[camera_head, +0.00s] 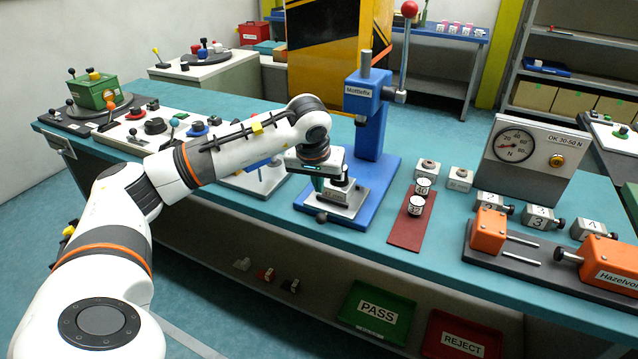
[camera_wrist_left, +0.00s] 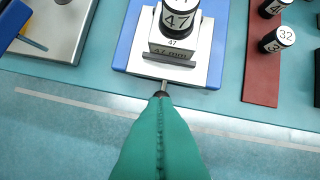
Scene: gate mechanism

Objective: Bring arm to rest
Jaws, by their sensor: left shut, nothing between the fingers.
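My left arm reaches in from the left of the head view. Its gripper (camera_head: 319,185) points down at the front of the blue press (camera_head: 370,130). In the left wrist view the green fingers (camera_wrist_left: 160,98) are shut and empty. Their tips overlap the front edge of the press's pale plate (camera_wrist_left: 128,62); I cannot tell whether they touch it. Just beyond them, a block marked 47 mm (camera_wrist_left: 170,58) sits on the plate with a round black-and-white piece marked 47 (camera_wrist_left: 178,18) on top. My right gripper is not in view.
A red mat (camera_head: 408,232) with numbered round pieces lies right of the press. Farther right are a gauge box (camera_head: 531,158) and an orange vise (camera_head: 489,230). A lever with a red knob (camera_head: 409,9) rises from the press. PASS (camera_head: 352,300) and REJECT (camera_head: 435,342) bins are below.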

